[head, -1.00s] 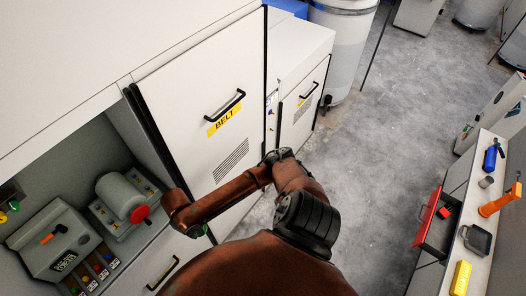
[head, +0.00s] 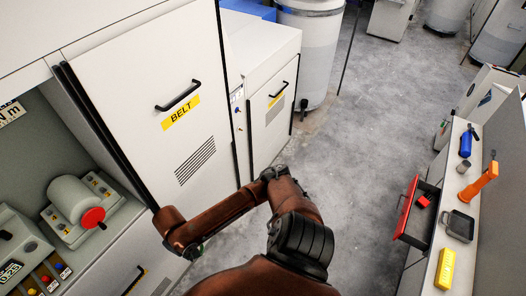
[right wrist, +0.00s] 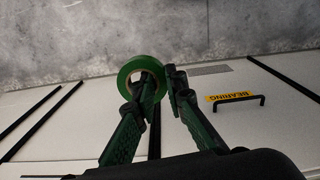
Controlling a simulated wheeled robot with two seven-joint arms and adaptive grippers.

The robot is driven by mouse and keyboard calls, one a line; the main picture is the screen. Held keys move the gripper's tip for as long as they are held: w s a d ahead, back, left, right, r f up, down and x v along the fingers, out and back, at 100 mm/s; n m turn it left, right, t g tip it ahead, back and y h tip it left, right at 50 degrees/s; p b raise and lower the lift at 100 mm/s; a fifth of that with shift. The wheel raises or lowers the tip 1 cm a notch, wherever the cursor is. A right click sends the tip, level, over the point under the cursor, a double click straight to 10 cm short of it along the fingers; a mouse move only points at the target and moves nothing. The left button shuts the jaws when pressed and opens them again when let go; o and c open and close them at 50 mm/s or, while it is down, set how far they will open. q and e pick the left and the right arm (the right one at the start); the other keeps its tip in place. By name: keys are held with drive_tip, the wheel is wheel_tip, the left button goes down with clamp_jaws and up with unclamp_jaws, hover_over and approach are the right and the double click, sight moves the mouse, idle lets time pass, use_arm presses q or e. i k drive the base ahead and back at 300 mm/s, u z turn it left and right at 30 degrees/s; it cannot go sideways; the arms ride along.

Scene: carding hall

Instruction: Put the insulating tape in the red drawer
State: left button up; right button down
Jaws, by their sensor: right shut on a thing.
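The insulating tape (right wrist: 127,72) is a green ring in the right wrist view. My right gripper (right wrist: 161,82) is shut on its rim, with one finger in front of the ring; the grey floor lies beyond. The red drawer (head: 406,207) shows at the right of the head view. It stands pulled out from a cabinet, with a small red thing (head: 424,201) inside.
On the cabinet top (head: 428,278) stand a blue bottle (head: 465,143), a grey cup (head: 463,167), an orange tool (head: 480,182), a grey tray (head: 459,226) and a yellow box (head: 445,268). White machines with a BELT door (head: 152,60) fill the left. Grey floor (head: 350,160) between is clear.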

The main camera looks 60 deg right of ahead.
sight(415, 229)
drive_tip(key=z, duration=1.85)
drive_tip(key=i, duration=1.25)
drive_tip(key=z, duration=1.7)
drive_tip(key=i, duration=1.15)
drive_tip(key=z, duration=1.05)
